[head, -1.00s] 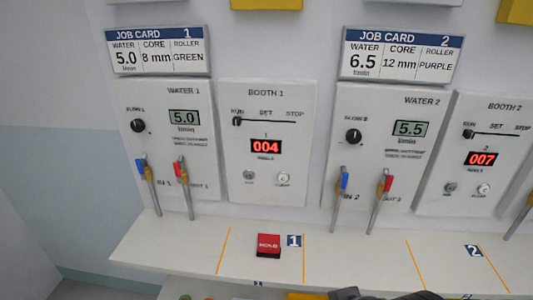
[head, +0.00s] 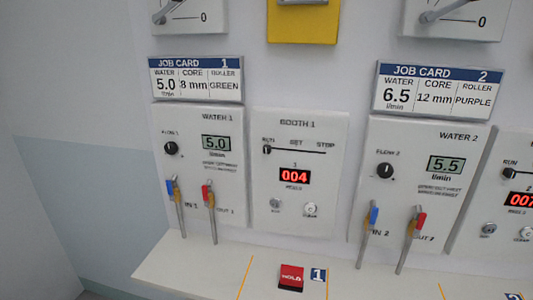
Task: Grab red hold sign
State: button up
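The red hold sign (head: 291,277) is a small red block with pale "HOLD" lettering. It sits on the white shelf (head: 190,266) at the lower middle of the head view, just left of the blue "1" label (head: 318,275) and between two orange lines. Nothing touches it from above. My gripper is not in view.
Behind the shelf are the Water 1 panel (head: 196,140) with valve levers, the Booth 1 panel (head: 297,215), and the Water 2 panel (head: 450,180). Levers hang close above the shelf. The shelf's left part is clear. A pale wall stands at left.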

aim_at(291, 278)
jog(key=i+l+u, duration=0.15)
jog(key=u, duration=0.3)
jog(key=i+l+u, duration=0.1)
jog(key=u, duration=0.3)
jog(key=l+u, duration=0.3)
jog(key=u, duration=0.15)
jog(key=i+l+u, duration=0.1)
jog(key=l+u, duration=0.2)
jog(key=u, duration=0.15)
